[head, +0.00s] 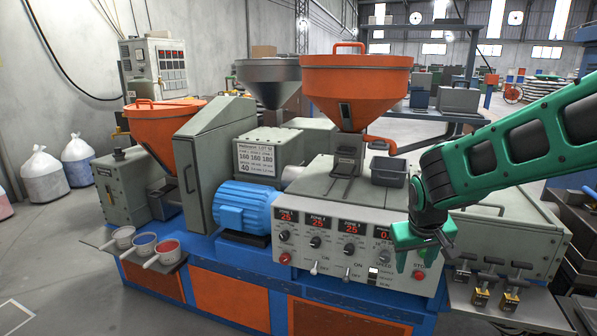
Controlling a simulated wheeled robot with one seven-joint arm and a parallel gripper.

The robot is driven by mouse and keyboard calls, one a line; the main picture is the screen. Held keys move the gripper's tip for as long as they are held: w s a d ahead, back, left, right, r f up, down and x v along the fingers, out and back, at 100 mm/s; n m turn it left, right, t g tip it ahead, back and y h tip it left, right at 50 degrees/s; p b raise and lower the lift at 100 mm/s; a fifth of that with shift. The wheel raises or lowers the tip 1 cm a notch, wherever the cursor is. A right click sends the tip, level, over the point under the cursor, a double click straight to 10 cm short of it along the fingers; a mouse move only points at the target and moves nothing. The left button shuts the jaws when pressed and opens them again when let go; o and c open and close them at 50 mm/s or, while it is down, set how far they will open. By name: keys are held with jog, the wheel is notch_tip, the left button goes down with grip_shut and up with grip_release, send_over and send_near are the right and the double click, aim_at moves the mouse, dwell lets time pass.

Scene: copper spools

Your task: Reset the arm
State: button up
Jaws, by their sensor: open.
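My gripper (412,262) is in the head view, right of centre, at the end of my green and black arm, which reaches in from the right edge. Its green fingers point down in front of the control panel (345,250) of a large grey machine. The fingers are apart and nothing shows between them. They cover the right part of the panel. I cannot tell whether they touch it.
Orange hoppers (357,85) and a grey hopper (268,80) rise from the machine. A side shelf (480,305) with several brass-and-black pieces sits below my arm. Scoops (165,252) lie on a left ledge. Grey floor (60,270) is clear at front left.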

jog(key=s+d+r+y, duration=0.15)
jog(key=s+r, duration=0.25)
jog(key=s, duration=1)
jog(key=s+d+m+g, duration=0.2)
jog(key=s+d, duration=0.3)
jog(key=s, duration=0.3)
jog(key=s+d+f+m+g, duration=0.1)
jog(key=s+d+m+g, duration=0.1)
jog(key=s+d+m, duration=0.3)
jog(key=s+d, duration=0.1)
jog(key=s, duration=0.2)
jog(key=shift+s+f+y, duration=0.25)
jog(key=shift+s+y, duration=0.1)
jog(key=shift+w+f, duration=0.25)
jog(key=shift+w, duration=0.4)
